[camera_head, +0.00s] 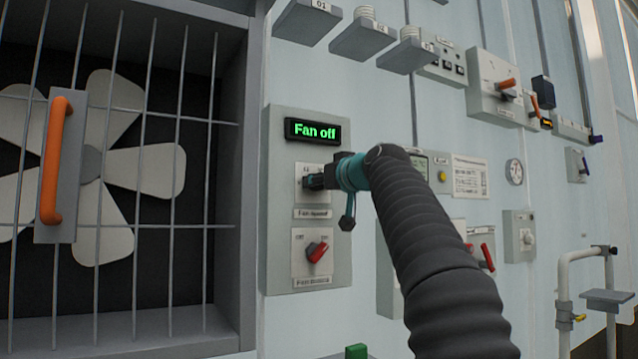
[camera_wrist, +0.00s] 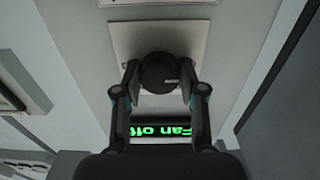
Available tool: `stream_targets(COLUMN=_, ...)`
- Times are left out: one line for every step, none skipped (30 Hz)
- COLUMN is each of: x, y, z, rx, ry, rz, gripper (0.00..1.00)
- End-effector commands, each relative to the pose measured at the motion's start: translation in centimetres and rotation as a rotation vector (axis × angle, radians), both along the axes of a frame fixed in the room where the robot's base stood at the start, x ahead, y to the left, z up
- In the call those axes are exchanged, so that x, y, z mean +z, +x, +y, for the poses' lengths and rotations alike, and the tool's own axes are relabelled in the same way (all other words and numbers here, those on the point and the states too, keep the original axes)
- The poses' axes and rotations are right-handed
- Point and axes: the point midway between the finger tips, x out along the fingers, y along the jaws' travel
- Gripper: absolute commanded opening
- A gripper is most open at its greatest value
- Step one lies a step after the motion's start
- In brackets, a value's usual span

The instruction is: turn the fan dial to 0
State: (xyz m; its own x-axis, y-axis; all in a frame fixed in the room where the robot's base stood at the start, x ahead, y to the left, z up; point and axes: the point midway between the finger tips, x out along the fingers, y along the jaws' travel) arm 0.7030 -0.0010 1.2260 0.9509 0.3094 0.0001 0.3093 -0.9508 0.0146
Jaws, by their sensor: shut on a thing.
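The fan dial (camera_wrist: 159,72) is a round black knob on a pale plate, seen face-on in the wrist view. A short light mark shows on its right side there. My gripper (camera_wrist: 160,80) has one finger on each side of the knob and is shut on it. In the head view my gripper (camera_head: 318,181) reaches the plate labelled "Fan speed" (camera_head: 313,213) and hides most of the dial. The display (camera_head: 313,130) above the plate reads "Fan off" in green; it also shows upside down in the wrist view (camera_wrist: 160,130).
A red rotary switch (camera_head: 317,252) sits just below the dial on the same grey panel (camera_head: 282,200). A caged fan (camera_head: 120,170) with an orange handle (camera_head: 54,160) is at left. Grey boxes (camera_head: 368,38) jut out above. More controls line the wall at right.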

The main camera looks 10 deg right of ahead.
Motion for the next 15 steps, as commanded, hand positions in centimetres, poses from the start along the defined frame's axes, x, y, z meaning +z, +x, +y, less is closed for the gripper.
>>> stream_targets(x=-0.03, y=0.03, z=0.02, rx=0.0, ry=-0.002, rz=0.0, gripper=0.06)
stream_targets(x=-0.03, y=0.03, z=0.02, rx=0.0, ry=-0.002, rz=0.0, gripper=0.06)
stream_targets(x=-0.03, y=0.03, z=0.02, rx=0.0, ry=-0.002, rz=0.0, gripper=0.06)
stream_targets(x=-0.03, y=0.03, z=0.02, rx=0.0, ry=-0.002, rz=0.0, gripper=0.06)
stream_targets(x=-0.03, y=0.03, z=0.02, rx=0.0, ry=-0.002, rz=0.0, gripper=0.06)
stream_targets(x=-0.03, y=0.03, z=0.02, rx=0.0, ry=-0.002, rz=0.0, gripper=0.06)
stream_targets(x=-0.03, y=0.03, z=0.02, rx=0.0, ry=-0.002, rz=0.0, gripper=0.06)
stream_targets(x=-0.02, y=0.02, z=0.02, rx=0.0, ry=-0.002, rz=0.0, gripper=0.06)
stream_targets(x=-0.02, y=0.02, z=0.02, rx=0.0, ry=-0.002, rz=0.0, gripper=0.48)
stream_targets(x=-0.02, y=0.02, z=0.02, rx=0.0, ry=-0.001, rz=0.001, gripper=0.55)
stream_targets(x=-0.02, y=0.02, z=0.02, rx=0.0, ry=-0.001, rz=0.001, gripper=0.63)
stream_targets(x=-0.02, y=0.02, z=0.01, rx=0.0, ry=-0.001, rz=0.001, gripper=0.65)
stream_targets(x=-0.01, y=0.01, z=0.0, rx=0.0, ry=-0.001, rz=0.0, gripper=0.65)
stream_targets(x=-0.01, y=0.01, z=-0.01, rx=0.0, ry=-0.001, rz=0.0, gripper=0.65)
stream_targets(x=-0.01, y=0.01, z=-0.02, rx=0.0, ry=-0.001, rz=0.0, gripper=0.65)
